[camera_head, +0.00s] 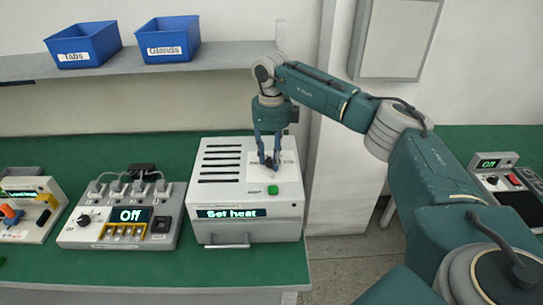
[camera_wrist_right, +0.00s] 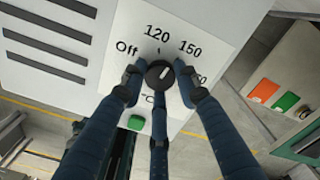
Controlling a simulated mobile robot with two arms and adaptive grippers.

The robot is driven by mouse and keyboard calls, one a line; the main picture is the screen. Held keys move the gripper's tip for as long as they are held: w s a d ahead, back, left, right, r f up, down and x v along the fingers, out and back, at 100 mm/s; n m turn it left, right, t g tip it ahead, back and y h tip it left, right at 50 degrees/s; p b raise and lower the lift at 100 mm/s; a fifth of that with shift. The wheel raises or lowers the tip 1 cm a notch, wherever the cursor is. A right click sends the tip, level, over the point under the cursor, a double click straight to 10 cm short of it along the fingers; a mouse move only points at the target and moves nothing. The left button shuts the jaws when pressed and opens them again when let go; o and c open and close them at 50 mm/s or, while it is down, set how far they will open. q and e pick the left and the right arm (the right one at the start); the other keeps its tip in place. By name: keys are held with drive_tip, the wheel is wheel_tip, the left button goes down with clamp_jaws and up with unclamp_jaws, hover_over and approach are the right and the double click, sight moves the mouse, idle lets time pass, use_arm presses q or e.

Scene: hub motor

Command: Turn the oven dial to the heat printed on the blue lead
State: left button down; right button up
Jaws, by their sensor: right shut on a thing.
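The oven (camera_head: 247,195) is a white box with a slotted top, a green button and a display reading "Set heat". Its black dial (camera_wrist_right: 159,73) is on the label plate, among the marks "Off", "120" and "150"; another number is partly hidden by a finger. A pale mark shows on the dial's face, but I cannot tell exactly which number it points at. My right gripper (camera_head: 269,163) is shut around the dial from above, its fingers touching it. I cannot make out a blue lead or its printed heat. My left gripper is out of view.
A grey unit (camera_head: 122,217) with a display reading "Off" stands left of the oven. Another device (camera_head: 30,207) is at the far left. Blue bins marked Tabs (camera_head: 82,45) and Glands (camera_head: 167,41) sit on a shelf. A floor gap lies right of the bench.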

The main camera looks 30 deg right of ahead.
drive_tip(key=m, duration=0.6)
drive_tip(key=shift+w+r+m+p, duration=0.1)
drive_tip(key=shift+r+m+p, duration=0.05)
drive_tip(key=shift+m+p, duration=0.15)
drive_tip(key=m, duration=0.3)
drive_tip(key=shift+d+m+p, duration=0.1)
drive_tip(key=shift+m+p, duration=0.25)
drive_tip(key=shift+m, duration=1.75)
drive_tip(key=o, duration=1.2)
drive_tip(key=shift+c, duration=0.2)
wheel_tip(320, 180, up, 12)
